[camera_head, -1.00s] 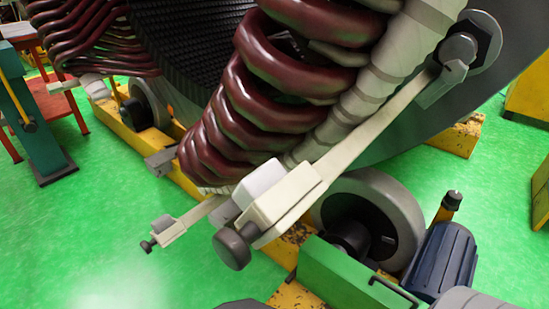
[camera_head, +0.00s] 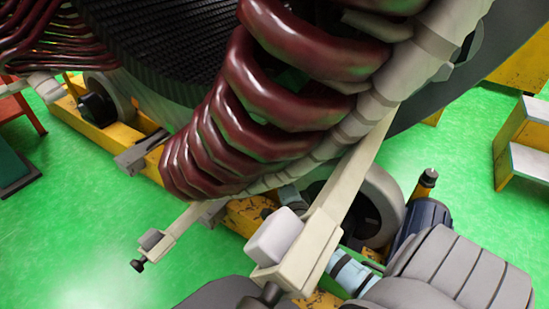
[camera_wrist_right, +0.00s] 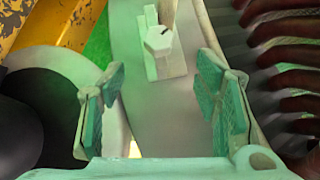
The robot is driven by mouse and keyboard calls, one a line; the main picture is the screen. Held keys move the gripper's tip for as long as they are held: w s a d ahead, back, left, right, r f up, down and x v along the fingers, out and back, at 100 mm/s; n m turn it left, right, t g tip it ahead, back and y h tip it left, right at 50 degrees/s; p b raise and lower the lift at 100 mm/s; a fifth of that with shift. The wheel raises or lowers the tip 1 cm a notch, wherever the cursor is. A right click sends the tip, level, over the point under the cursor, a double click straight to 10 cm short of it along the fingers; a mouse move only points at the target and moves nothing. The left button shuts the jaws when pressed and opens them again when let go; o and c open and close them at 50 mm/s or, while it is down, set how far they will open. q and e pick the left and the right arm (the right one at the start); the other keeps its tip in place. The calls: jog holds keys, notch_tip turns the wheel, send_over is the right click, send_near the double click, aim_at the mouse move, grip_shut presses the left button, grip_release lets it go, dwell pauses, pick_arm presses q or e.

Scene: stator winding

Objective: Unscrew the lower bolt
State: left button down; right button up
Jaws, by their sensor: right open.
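A pale bolt (camera_wrist_right: 160,39) with a hexagonal head shows in the right wrist view, on a narrow pale plate (camera_wrist_right: 168,68). My right gripper (camera_wrist_right: 160,75) is open and empty, its green-padded fingers apart. The bolt lies beyond the fingertips, between them in the picture and apart from both. In the head view, my grey right arm (camera_head: 435,275) comes in at the lower right; its light-blue wrist part (camera_head: 350,273) goes behind the near pale clamp (camera_head: 312,255). The gripper is mostly hidden there, and I cannot make out the bolt. My left gripper is not in view.
Dark red coils (camera_head: 235,110) curve above the clamps. A smaller clamp (camera_head: 165,235) with a dark knob sticks out at left. A roller wheel (camera_head: 380,200) and blue motor (camera_head: 428,218) stand close to my right arm. Green floor (camera_head: 100,225) is clear at left.

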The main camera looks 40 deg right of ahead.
jog(key=b+x, duration=0.3)
jog(key=x, duration=0.9)
jog(key=shift+d+f+b, duration=0.1)
jog(key=shift+f+b, duration=0.1)
jog(key=shift+b, duration=0.1)
jog(key=shift+w+d, duration=0.2)
jog(key=shift+w, duration=0.1)
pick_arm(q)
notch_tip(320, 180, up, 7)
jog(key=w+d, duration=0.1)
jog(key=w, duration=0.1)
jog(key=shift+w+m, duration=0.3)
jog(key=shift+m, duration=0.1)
pick_arm(e)
jog(key=c, duration=1.2)
